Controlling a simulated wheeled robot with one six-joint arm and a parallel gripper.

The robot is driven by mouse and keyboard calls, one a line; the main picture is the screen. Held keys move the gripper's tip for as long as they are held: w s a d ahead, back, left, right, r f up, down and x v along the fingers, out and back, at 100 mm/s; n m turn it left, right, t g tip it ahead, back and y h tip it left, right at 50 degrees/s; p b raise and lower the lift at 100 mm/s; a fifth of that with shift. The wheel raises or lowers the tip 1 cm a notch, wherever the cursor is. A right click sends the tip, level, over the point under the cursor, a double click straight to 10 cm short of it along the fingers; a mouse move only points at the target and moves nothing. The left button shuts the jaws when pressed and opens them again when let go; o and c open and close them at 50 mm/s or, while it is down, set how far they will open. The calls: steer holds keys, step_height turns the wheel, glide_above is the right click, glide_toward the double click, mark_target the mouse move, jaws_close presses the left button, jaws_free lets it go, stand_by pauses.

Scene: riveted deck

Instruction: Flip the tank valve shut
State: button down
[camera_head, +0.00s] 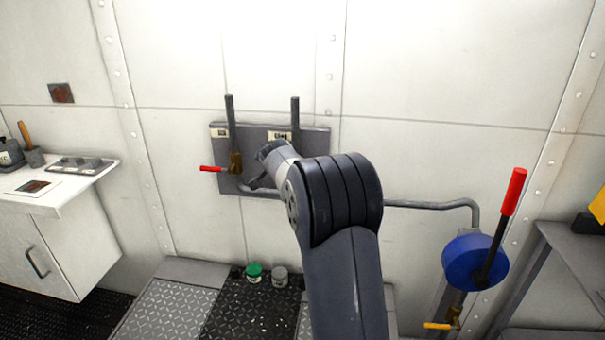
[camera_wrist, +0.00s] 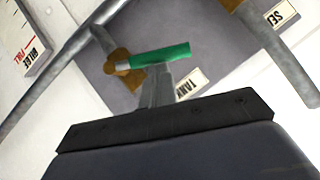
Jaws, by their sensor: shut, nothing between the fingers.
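The tank valve has a green lever handle (camera_wrist: 160,56) on a brass body (camera_wrist: 118,66), beside a TANK label (camera_wrist: 190,84) on the grey panel (camera_wrist: 220,60). The handle lies at a wide angle across its pipe. My gripper (camera_wrist: 157,72) is shut and empty, with its fingertips right at the handle's near side; I cannot tell whether they touch. In the head view my arm hides the tank valve and most of the gripper. The grey panel (camera_head: 205,150) is on the wall there.
A second valve with a red lever (camera_head: 211,168) sits left on the panel. A blue wheel-like body (camera_head: 470,262) with a red-handled lever (camera_head: 514,192) and a yellow-handled valve (camera_head: 437,326) stand right. A white counter (camera_head: 60,205) is left; green (camera_head: 254,270) and grey (camera_head: 280,274) cans are below.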

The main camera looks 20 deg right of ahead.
steer(key=a+f+n+g+h+b, duration=0.1)
steer(key=b, duration=0.1)
steer(key=w+f+n+h+b, duration=0.1)
steer(key=b, duration=0.1)
steer(key=shift+a+f+g, duration=0.2)
steer(key=shift+a+g, duration=0.15)
steer(key=shift+g, duration=0.05)
steer(key=shift+w+f+b, duration=0.1)
steer(key=shift+b, duration=0.3)
steer(key=w+r+v, duration=0.1)
steer(key=r+v, duration=0.1)
steer(key=v, duration=1.1)
steer(key=shift+w+d+r+p, duration=0.2)
steer(key=shift+w+p, duration=0.1)
steer(key=shift+p, duration=0.1)
steer(key=shift+w+f, duration=0.1)
steer(key=shift+f, duration=0.05)
